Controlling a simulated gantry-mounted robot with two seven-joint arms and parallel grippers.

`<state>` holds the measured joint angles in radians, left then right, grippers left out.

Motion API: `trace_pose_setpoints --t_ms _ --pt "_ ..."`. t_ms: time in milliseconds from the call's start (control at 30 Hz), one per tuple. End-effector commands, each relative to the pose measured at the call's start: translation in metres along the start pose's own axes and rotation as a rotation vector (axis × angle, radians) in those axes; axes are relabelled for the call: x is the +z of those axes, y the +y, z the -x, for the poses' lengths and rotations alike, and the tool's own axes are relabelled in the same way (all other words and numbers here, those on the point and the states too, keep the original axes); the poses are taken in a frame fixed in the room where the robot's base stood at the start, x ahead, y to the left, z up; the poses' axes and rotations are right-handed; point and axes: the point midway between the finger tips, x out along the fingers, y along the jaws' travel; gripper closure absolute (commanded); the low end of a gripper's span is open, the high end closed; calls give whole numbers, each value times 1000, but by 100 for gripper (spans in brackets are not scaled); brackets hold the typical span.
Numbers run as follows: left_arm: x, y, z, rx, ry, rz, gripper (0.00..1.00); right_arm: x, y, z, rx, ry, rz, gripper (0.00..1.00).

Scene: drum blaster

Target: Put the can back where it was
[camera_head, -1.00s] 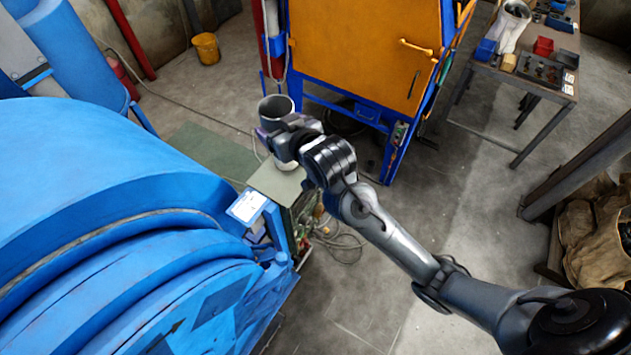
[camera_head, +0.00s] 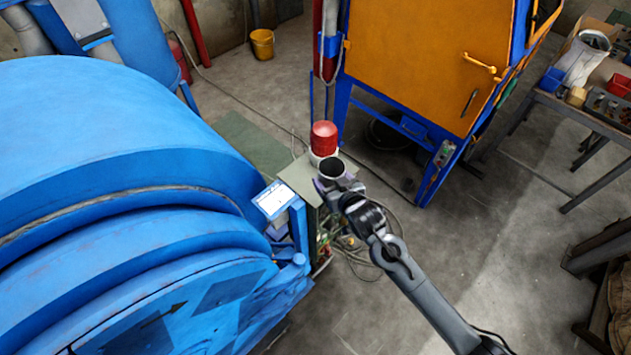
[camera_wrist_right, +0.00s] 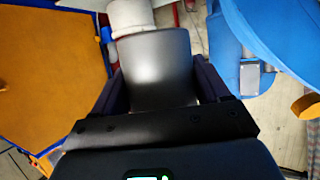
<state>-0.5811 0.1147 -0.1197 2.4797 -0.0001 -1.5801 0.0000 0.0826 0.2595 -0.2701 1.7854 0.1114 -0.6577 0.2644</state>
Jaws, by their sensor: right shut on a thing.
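The can, a dark grey open-topped cylinder (camera_head: 333,168), is in my right gripper (camera_head: 327,183), with its mouth facing up in the head view. The wrist view shows the same dark can (camera_wrist_right: 155,65) between the two fingers of my right gripper (camera_wrist_right: 158,88). The gripper is shut on it. The can appears just in front of a red-topped lamp with a white base (camera_head: 323,138), over the small cabinet's pale top (camera_head: 299,181). I cannot tell whether the can touches that top. My left gripper is not in view.
A large blue drum machine (camera_head: 110,150) fills the left, with a small white panel (camera_head: 272,199) beside the cabinet. An orange blasting cabinet (camera_head: 425,60) on blue legs stands behind. Cables lie on the floor near the cabinet. A cluttered workbench (camera_head: 590,112) is at right.

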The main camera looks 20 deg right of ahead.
Motion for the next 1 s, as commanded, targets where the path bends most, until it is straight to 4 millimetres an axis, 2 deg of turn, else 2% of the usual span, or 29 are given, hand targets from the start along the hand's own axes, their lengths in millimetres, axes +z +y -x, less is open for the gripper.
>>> trace_pose_setpoints --t_ms 33,200,400,633,900,1000 --pt "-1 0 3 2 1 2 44 -1 -4 -13 0 1 0 64" --pt "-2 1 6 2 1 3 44 6 -13 -48 0 0 0 64" --pt "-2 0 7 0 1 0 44 11 -19 -73 0 1 0 64" --pt "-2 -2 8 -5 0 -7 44 15 -21 -81 0 0 1 64" --pt "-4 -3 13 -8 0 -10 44 44 -21 -93 -1 -1 1 64" --pt "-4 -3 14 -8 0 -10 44 49 -21 -95 0 1 0 64"
